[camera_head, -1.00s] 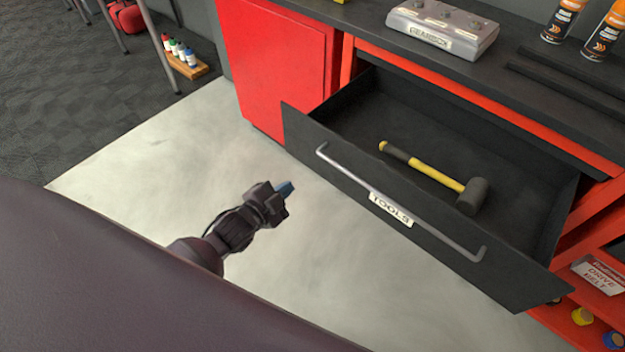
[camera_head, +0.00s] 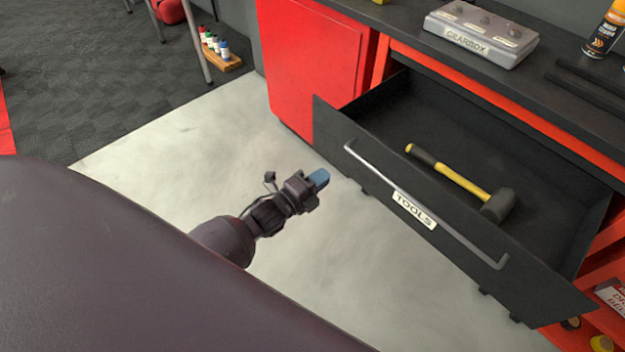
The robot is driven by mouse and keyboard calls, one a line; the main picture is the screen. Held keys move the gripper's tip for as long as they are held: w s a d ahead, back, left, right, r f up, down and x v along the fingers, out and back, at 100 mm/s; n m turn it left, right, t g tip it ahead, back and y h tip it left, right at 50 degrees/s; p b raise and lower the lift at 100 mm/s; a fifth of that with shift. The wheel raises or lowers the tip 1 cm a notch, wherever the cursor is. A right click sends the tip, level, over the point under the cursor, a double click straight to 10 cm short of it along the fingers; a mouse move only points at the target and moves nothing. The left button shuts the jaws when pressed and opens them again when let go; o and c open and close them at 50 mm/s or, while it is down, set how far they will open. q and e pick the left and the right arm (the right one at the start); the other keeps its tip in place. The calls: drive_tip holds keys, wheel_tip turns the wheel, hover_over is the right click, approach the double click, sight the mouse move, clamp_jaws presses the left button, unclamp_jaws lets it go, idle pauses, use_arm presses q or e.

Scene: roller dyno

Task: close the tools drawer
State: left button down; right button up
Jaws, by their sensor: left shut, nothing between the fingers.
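The black tools drawer (camera_head: 470,262) is pulled out of the red cabinet, with a white TOOLS label (camera_head: 414,210) on its front. A grey bar handle (camera_head: 379,178) runs along the front panel. A yellow and black mallet (camera_head: 462,182) lies inside the drawer. My left gripper (camera_head: 320,178) is shut and empty, to the left of the handle's near-left end and apart from the drawer front. My right gripper is not in view.
The dark worktop above the drawer holds a grey gearbox unit (camera_head: 482,33) and a spray can (camera_head: 606,30). A red cabinet door (camera_head: 308,62) stands left of the drawer. A wooden rack with small bottles (camera_head: 222,60) sits on the floor. The pale floor before the drawer is clear.

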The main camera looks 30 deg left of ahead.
sight(352, 156)
use_arm(q)
drive_tip(key=b+x, duration=0.1)
drive_tip(key=x, duration=0.5)
drive_tip(key=shift+w+d+f, duration=0.15)
drive_tip(key=shift+w, duration=0.2)
drive_tip(key=shift+x, duration=0.85)
drive_tip(key=shift+w, duration=0.15)
